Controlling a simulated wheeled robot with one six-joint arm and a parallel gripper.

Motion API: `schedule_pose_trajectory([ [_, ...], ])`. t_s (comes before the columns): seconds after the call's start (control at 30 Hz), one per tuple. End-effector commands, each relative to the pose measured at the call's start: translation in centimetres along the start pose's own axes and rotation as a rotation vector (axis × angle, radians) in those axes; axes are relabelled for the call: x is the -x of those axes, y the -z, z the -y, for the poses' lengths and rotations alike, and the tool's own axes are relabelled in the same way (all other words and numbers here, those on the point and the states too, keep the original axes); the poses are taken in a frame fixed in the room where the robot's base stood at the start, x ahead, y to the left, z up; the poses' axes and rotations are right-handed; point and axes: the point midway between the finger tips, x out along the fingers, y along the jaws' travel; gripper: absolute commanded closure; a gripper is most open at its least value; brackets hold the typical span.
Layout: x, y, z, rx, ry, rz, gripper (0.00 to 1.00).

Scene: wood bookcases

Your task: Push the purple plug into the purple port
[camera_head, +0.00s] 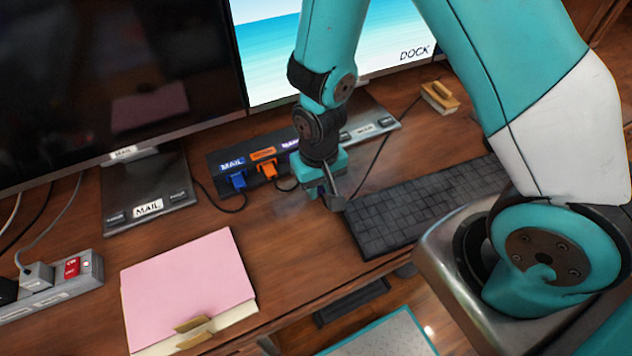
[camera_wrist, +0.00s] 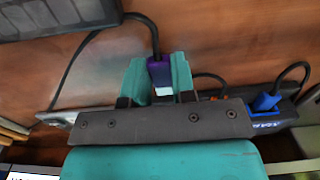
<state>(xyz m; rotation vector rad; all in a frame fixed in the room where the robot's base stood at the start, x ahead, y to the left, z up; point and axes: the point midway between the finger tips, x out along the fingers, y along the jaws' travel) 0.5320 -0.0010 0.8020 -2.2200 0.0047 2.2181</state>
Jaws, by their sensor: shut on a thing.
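The purple plug (camera_wrist: 160,72) shows in the wrist view between the two teal fingers of my gripper (camera_wrist: 159,66), which is shut on it. A pale connector end shows below its purple body, and a black cable leaves its other end. In the head view, my gripper (camera_head: 328,195) is low over the desk, in front of the dock strip (camera_head: 218,172). The plug cannot be made out there. A purple label (camera_head: 290,144) on the strip is partly covered by my arm. The purple port itself is hidden in both views, so I cannot tell the plug's gap to it.
A blue plug (camera_head: 237,181) and an orange plug (camera_head: 267,169) sit in the strip left of my gripper. A black keyboard (camera_head: 430,208) lies close on the right. A pink folder (camera_head: 187,285) lies front left. Monitors stand behind. Bare desk lies between folder and keyboard.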

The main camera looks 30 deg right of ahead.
Motion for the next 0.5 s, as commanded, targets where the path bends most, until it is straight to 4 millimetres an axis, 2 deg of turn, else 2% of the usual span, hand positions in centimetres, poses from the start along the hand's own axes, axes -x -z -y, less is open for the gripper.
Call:
schedule_pose_trajectory([
  [0.27,0.2,-0.1,0.2,0.004,-0.001,0.001,0.98],
  [0.5,0.1,1.9,0.2,0.003,0.0,-0.002,0.98],
])
